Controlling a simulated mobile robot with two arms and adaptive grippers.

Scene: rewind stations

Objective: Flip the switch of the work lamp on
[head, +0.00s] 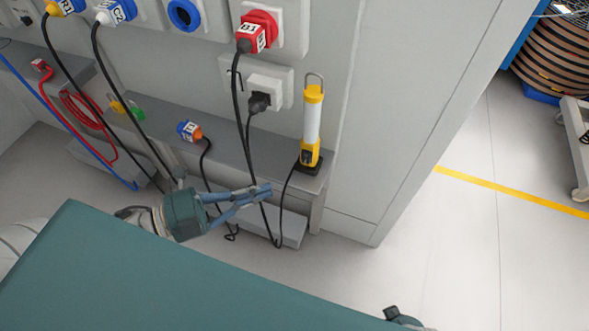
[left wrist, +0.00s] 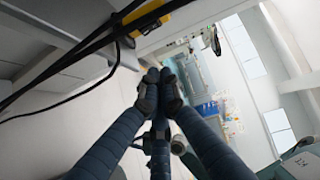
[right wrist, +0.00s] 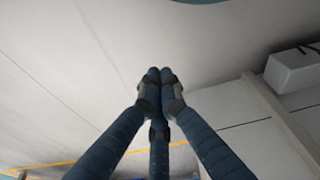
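The work lamp (head: 312,122) is yellow with a pale tube, a hook on top and a dark base. It stands upright at the right end of the grey wall shelf. A small dark patch on its yellow lower body may be the switch; it is too small to tell its position. My left gripper (head: 266,189) is shut and empty, in front of the shelf, lower left of the lamp and apart from it. In the left wrist view, its fingertips (left wrist: 160,76) meet, and a yellow part of the lamp (left wrist: 150,20) shows above. My right gripper (right wrist: 160,76) is shut and empty.
Black cables hang past the shelf (head: 225,143) close to my left gripper. A black plug (head: 259,102) sits in the wall socket. A red plug (head: 250,38) is above it. A grey cabinet side (head: 400,110) stands right of the lamp; open floor lies beyond.

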